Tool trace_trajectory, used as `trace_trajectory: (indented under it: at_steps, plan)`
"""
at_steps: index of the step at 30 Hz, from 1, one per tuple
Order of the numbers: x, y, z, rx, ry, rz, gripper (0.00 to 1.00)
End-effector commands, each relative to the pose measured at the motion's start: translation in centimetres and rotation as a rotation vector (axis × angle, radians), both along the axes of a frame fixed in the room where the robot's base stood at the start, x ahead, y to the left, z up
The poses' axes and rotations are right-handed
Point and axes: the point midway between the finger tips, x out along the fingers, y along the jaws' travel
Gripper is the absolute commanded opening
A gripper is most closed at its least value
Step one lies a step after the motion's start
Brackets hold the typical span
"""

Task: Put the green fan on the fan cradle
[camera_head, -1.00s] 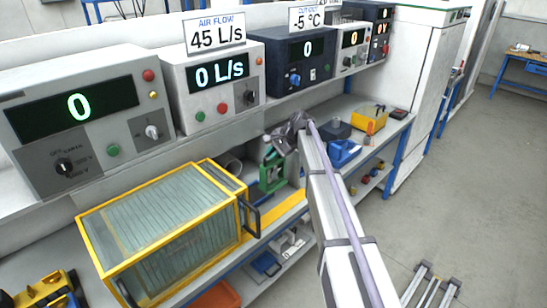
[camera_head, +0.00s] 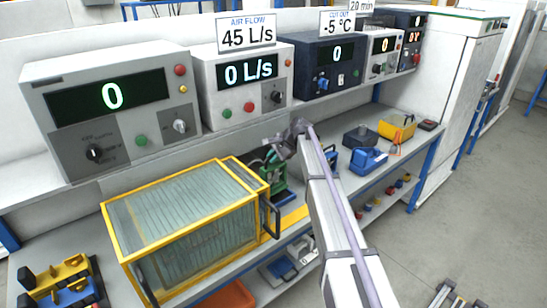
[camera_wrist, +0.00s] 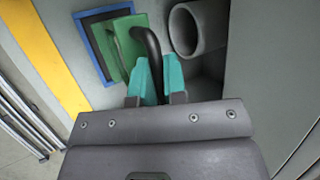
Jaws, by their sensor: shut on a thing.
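The green fan (camera_wrist: 126,42) has a green body and a black curved handle (camera_wrist: 147,46) in the wrist view. My gripper (camera_wrist: 160,66) has teal fingers, shut on the handle. In the head view my gripper (camera_head: 277,157) is behind the yellow-framed box, with the green fan (camera_head: 282,182) below it, partly hidden by the box. A blue-edged square (camera_wrist: 98,50) lies behind the fan in the wrist view. I cannot tell whether this is the fan cradle, or whether the fan touches the surface.
The yellow-framed glass box (camera_head: 180,240) stands left of my gripper, close to it. A grey tube (camera_wrist: 196,30) is beside the fan. A blue case (camera_head: 369,160) and a yellow bin (camera_head: 397,128) stand to the right. Instruments with displays (camera_head: 112,97) line the shelf above.

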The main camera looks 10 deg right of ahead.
Motion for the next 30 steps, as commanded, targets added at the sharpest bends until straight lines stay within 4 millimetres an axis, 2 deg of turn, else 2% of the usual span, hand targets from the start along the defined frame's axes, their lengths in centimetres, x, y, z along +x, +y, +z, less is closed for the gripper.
trace_trajectory:
  at_steps: [1, 10, 22, 23, 30]
  plan:
    - [0.0, 0.0, -1.2, 0.0, 0.0, 0.0, 0.0]
    - [0.0, 0.0, -4.1, 0.0, 0.0, 0.0, 0.0]
    - [0.0, 0.0, -4.6, 0.0, 0.0, 0.0, 0.0]
    - [0.0, 0.0, -4.6, 0.0, 0.0, 0.0, 0.13]
    - [0.0, 0.0, -4.6, 0.0, 0.0, 0.0, 0.36]
